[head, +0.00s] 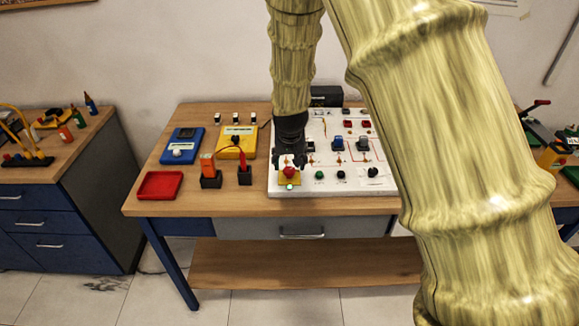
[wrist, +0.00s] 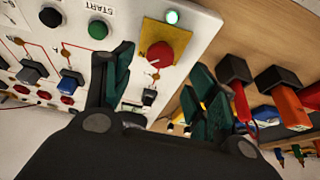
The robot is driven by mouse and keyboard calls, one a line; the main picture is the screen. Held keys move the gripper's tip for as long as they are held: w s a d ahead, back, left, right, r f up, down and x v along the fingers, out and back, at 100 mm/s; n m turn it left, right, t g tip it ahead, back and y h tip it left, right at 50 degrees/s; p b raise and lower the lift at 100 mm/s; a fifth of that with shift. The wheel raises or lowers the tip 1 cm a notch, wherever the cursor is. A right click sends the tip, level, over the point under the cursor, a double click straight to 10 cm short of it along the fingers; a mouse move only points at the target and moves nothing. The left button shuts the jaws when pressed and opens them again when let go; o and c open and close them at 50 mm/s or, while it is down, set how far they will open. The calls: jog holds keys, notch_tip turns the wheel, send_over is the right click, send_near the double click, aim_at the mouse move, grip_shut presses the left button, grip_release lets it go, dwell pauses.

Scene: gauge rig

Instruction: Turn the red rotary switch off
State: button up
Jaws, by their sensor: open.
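The red rotary switch (head: 289,172) is a round red knob on a yellow plate, at the front left corner of the white panel (head: 303,184). My gripper (head: 290,160) is just behind and above the knob in the head view. In the wrist view my gripper (wrist: 160,75) has its fingers spread apart, empty, with the knob showing beyond and between the fingertips. I cannot tell any contact.
Green (head: 319,175) and black (head: 341,175) buttons are right of the knob. Black holders with a red tool (head: 243,163) and an orange tool (head: 208,166) stand left of the panel. A red tray (head: 160,185) lies at the table's front left.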

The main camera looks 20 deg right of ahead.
aim_at(289, 170)
jog(key=shift+p+x, duration=0.7)
jog(key=shift+x, duration=2.25)
jog(key=c, duration=1)
